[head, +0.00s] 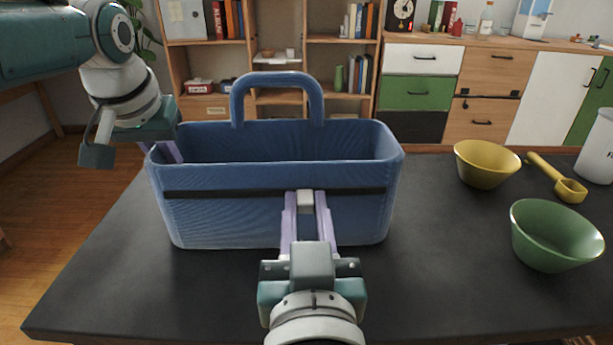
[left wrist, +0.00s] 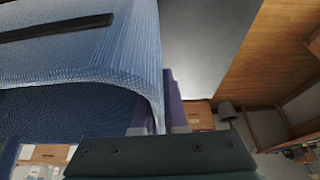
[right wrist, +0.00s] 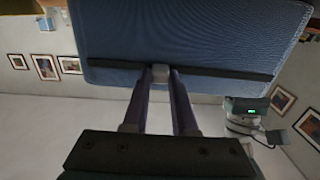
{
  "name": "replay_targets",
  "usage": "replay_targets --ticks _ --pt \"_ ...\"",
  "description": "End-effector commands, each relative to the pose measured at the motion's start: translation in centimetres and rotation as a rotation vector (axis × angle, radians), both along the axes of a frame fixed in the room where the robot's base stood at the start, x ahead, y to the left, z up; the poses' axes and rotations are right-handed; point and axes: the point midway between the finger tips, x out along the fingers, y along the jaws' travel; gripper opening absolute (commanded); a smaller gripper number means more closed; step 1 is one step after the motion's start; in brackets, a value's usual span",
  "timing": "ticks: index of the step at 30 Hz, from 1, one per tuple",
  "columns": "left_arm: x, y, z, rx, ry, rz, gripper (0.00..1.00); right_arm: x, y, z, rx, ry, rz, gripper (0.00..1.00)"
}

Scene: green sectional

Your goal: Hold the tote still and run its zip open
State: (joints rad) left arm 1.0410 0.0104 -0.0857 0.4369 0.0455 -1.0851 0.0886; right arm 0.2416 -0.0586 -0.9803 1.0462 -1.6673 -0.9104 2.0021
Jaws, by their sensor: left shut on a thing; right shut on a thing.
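The blue tote (head: 230,220) stands upright on the dark table, its top open and its handle (head: 278,78) standing up. A dark zip strip (head: 235,194) runs across its front. My right gripper (head: 305,200) is shut on the light grey zip pull (head: 305,197), right of the strip's middle; the pull also shows in the right wrist view (right wrist: 160,73). My left gripper (head: 163,152) is shut on the tote's rim at its left end, partly hidden behind the wall. In the left wrist view the rim (left wrist: 150,95) passes between its purple fingers (left wrist: 160,115).
A yellow bowl (head: 486,165), a yellow scoop (head: 560,180), a green bowl (head: 553,235) and a white container (head: 598,148) stand on the right of the table (head: 440,290). The table is clear left of the tote. Shelves and cabinets stand behind.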

Motion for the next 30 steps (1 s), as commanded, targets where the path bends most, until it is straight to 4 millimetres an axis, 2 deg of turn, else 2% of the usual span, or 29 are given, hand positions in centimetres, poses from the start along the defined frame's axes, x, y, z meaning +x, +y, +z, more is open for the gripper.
replay_targets --ticks 12,22,30 --pt "0.1 0.0 0.1 -0.001 -0.002 0.001 0.00 0.0 0.1 0.0 0.000 0.001 0.000 0.00" --pt "0.0 -0.1 0.1 -0.002 -0.001 0.000 0.00 -0.2 3.8 -0.1 0.002 0.004 0.001 0.00" --pt "0.0 -0.1 0.1 -0.002 -0.001 0.000 0.00 -0.2 4.2 0.0 0.000 0.001 0.001 0.00"
